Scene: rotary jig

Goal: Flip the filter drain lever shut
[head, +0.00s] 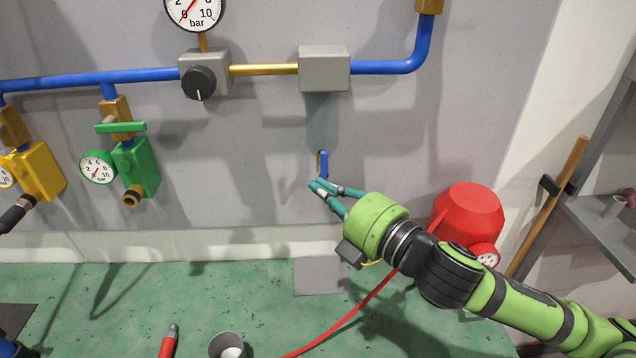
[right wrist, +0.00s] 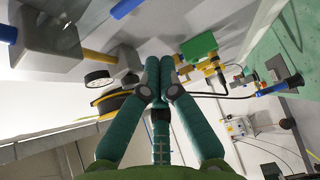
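The filter (head: 324,68) is a grey block on the wall pipe with a translucent, greyish bowl (head: 322,120) below it. Under the bowl is a small brass outlet with a blue drain lever (head: 324,164), which points roughly straight down. My right gripper (head: 315,184) is just below the lever, with its teal fingertips close to the lever's lower end. I cannot tell whether they touch. In the right wrist view the fingers (right wrist: 160,88) are drawn together with nothing visible between them. I cannot make out the lever there. My left gripper is not in view.
A regulator with a black knob (head: 199,83) and a gauge (head: 194,10) is left of the filter. A green valve (head: 137,165) and a yellow one (head: 38,172) hang further left. A red vessel (head: 468,214) stands right, behind my arm. A cup (head: 227,346) is on the green floor.

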